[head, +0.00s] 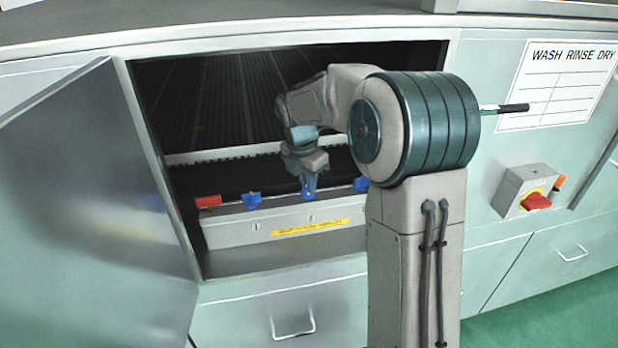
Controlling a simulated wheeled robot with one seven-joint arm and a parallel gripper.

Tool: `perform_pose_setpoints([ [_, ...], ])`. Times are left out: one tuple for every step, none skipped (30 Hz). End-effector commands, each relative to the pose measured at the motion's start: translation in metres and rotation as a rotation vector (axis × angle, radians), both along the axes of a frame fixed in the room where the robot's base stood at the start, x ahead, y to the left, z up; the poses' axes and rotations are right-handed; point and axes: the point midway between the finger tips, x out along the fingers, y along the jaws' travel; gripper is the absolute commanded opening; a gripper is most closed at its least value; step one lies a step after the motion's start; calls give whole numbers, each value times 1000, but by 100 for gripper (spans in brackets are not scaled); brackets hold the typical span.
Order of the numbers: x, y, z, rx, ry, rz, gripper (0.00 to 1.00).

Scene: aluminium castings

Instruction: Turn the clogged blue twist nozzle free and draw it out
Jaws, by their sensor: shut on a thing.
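My gripper (308,176) reaches into the open washer cabinet and points down at the pipe along the front of the chamber. It is shut on the middle blue twist nozzle (309,191), whose lower part shows below the fingers. The nozzle appears to be at the pipe; I cannot tell whether it is still seated or how far it is turned. Another blue nozzle (252,199) sits on the pipe to the left, and one more (361,184) to the right, beside my arm. Any clog is too small to see.
A red piece (208,201) sits at the pipe's left end. A grey box with a yellow label (310,228) lies below the pipe. The open door (90,210) stands at the left. A red switch (536,201) is on the right panel. My arm hides the opening's right side.

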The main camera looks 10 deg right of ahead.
Motion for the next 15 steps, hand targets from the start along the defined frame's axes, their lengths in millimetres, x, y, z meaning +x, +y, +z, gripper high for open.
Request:
perform_pose_setpoints([
  [0, 0, 0, 0, 0, 5, 0],
  [0, 0, 0, 0, 0, 6, 0],
  [0, 0, 0, 0, 0, 6, 0],
  [0, 0, 0, 0, 0, 6, 0],
  [0, 0, 0, 0, 0, 5, 0],
  [0, 0, 0, 0, 0, 5, 0],
  [0, 0, 0, 0, 0, 5, 0],
  [0, 0, 0, 0, 0, 4, 0],
  [0, 0, 0, 0, 0, 4, 0],
  [0, 0, 0, 0, 0, 4, 0],
  [0, 0, 0, 0, 0, 4, 0],
  [0, 0, 0, 0, 0, 5, 0],
  [0, 0, 0, 0, -1, 9, 0],
  [0, 0, 1, 0, 0, 17, 0],
  [0, 0, 1, 0, 0, 34, 0],
])
